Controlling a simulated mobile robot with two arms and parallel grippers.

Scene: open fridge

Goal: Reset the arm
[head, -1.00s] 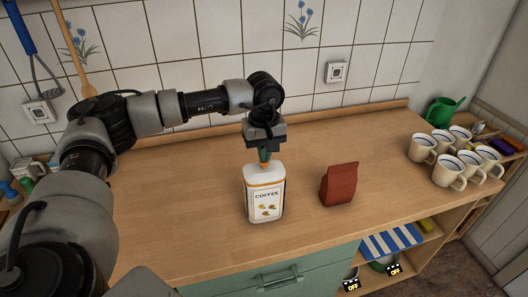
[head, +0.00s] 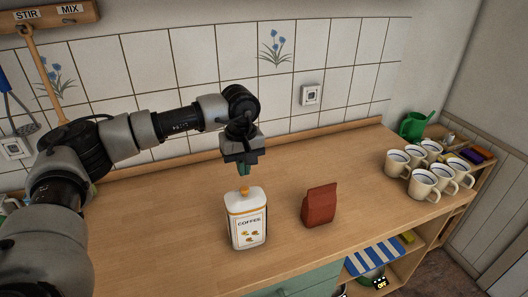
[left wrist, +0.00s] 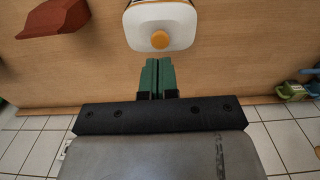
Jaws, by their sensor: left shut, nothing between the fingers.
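My left gripper (head: 243,170) hangs above the wooden counter, just behind and above the white coffee canister. Its green fingers are shut with nothing between them, which also shows in the left wrist view (left wrist: 158,68). The coffee canister (head: 247,222) stands upright with its lid on and an orange knob on top. In the left wrist view the canister lid (left wrist: 162,24) lies just beyond the fingertips, apart from them. My right gripper is not in view.
A red-brown bag (head: 320,205) stands right of the canister. Several mugs (head: 424,184) and a green watering can (head: 413,125) are at the counter's right end. A tiled wall (head: 180,55) is behind. The counter's left part (head: 150,230) is clear.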

